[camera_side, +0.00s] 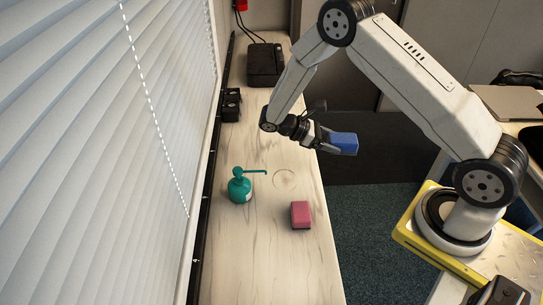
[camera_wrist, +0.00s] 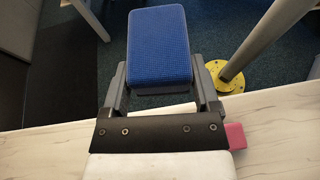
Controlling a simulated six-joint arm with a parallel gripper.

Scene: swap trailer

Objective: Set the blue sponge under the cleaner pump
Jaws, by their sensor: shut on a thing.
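My gripper (camera_side: 322,137) is shut on the blue sponge (camera_side: 343,143). In the side view it holds the sponge in the air near the right edge of the wooden counter. In the wrist view the blue sponge (camera_wrist: 158,45) sits between the two fingers of my gripper (camera_wrist: 160,78). The teal cleaner pump (camera_side: 240,187) stands upright on the counter, with its spout pointing right. A faint ring mark (camera_side: 284,179) lies on the counter just right of the spout tip. The pump does not show in the wrist view.
A pink sponge (camera_side: 301,215) lies on the counter (camera_side: 265,260), right of and nearer than the pump; part of it (camera_wrist: 235,136) shows in the wrist view. Black boxes (camera_side: 264,64) stand at the far end. White blinds (camera_side: 100,130) line the left side.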

